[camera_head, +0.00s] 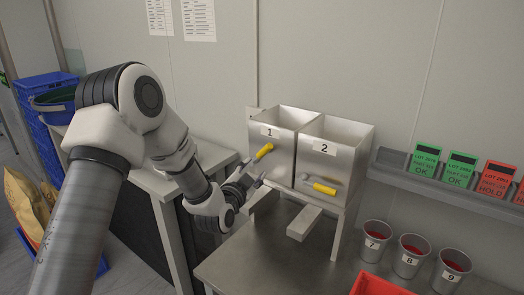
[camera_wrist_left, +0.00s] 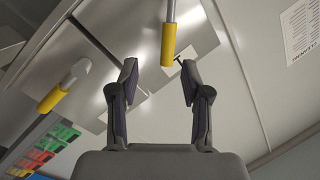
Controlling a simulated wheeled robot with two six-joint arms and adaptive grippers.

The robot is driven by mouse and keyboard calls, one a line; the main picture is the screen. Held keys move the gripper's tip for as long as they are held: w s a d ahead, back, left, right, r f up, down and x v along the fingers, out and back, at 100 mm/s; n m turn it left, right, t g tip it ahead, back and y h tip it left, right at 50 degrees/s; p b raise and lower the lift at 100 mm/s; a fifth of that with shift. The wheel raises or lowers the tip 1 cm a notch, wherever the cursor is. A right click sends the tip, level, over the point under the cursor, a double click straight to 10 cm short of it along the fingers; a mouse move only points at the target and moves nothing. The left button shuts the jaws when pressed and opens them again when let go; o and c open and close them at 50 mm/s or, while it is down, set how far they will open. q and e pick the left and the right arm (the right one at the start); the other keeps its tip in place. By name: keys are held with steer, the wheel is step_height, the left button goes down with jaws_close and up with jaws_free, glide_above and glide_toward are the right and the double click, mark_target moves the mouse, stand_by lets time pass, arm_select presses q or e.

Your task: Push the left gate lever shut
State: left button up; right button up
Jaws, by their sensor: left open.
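Two metal hoppers stand side by side on a stand, the left one (camera_head: 282,117) marked 1 and the right one (camera_head: 345,133) marked 2. The left gate lever has a yellow handle (camera_head: 264,151) angled up to the right on hopper 1's front. In the left wrist view the yellow handle (camera_wrist_left: 168,45) lies beyond the fingertips, between their lines. The other lever's yellow handle (camera_head: 324,188) is nearly level on hopper 2; it shows at the left of the wrist view (camera_wrist_left: 53,100). My left gripper (camera_head: 251,176) is open and empty, just below and left of the left handle. Contact is not visible.
Three cups, 7 (camera_head: 374,240), 8 (camera_head: 410,254) and 9 (camera_head: 452,268), stand on the table at right, near a red tray (camera_head: 381,287). A chute (camera_head: 303,224) juts out below the hoppers. A shelf (camera_head: 450,191) with green and red cards runs along the wall.

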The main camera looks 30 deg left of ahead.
mark_target(263, 152)
arm_select(q)
steer(key=w+p, duration=0.1)
steer(key=w, duration=0.1)
steer(key=w+r+p, duration=0.1)
steer(key=w, duration=0.2)
steer(key=w+a+p, duration=0.1)
steer(key=w, duration=0.1)
steer(key=shift+w+a+r, duration=0.1)
steer(key=shift+w+r, duration=0.15)
steer(key=shift+w, duration=0.05)
steer(key=shift+w+f, duration=0.1)
steer(key=shift+w, duration=0.2)
jaws_close()
